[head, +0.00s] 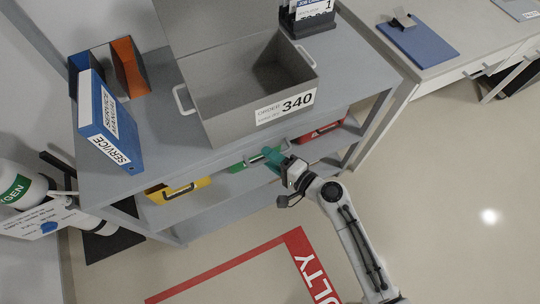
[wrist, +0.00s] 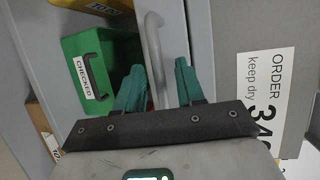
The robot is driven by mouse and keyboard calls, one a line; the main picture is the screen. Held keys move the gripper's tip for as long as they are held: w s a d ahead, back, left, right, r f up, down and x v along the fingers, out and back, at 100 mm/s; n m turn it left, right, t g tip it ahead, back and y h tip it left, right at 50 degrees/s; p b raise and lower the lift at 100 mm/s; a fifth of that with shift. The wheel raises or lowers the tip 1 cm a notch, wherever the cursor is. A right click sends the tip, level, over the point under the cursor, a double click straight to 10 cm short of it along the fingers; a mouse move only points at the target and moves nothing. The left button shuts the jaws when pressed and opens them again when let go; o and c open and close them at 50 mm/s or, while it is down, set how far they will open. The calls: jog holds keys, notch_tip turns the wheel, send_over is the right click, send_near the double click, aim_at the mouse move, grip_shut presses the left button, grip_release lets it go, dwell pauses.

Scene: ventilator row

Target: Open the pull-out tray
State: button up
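A grey bar handle (wrist: 154,60) stands off a grey front (wrist: 200,45) in the wrist view; I take this as the pull-out tray's front, but its edges are not clear. My gripper has two green fingers (wrist: 160,85), spread apart with the handle running between them. A gap shows between the handle and the right finger; contact with the left finger cannot be told. In the head view my gripper (head: 273,157) is at the front edge of the grey unit, below the box marked 340, and hides most of the handle.
The grey box (head: 215,105) marked 340 stands on the unit's top (head: 160,120), beside a blue service manual binder (head: 105,120). Below are yellow (head: 178,190), green (head: 238,164) and red (head: 320,132) boxes. Open floor (head: 430,210) lies right; a desk (head: 440,70) stands behind it.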

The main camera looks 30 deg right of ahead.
jog(key=shift+w+a+f, duration=0.1)
jog(key=shift+w+a, duration=0.05)
jog(key=shift+w, duration=0.1)
jog(key=shift+c, duration=0.4)
grip_shut()
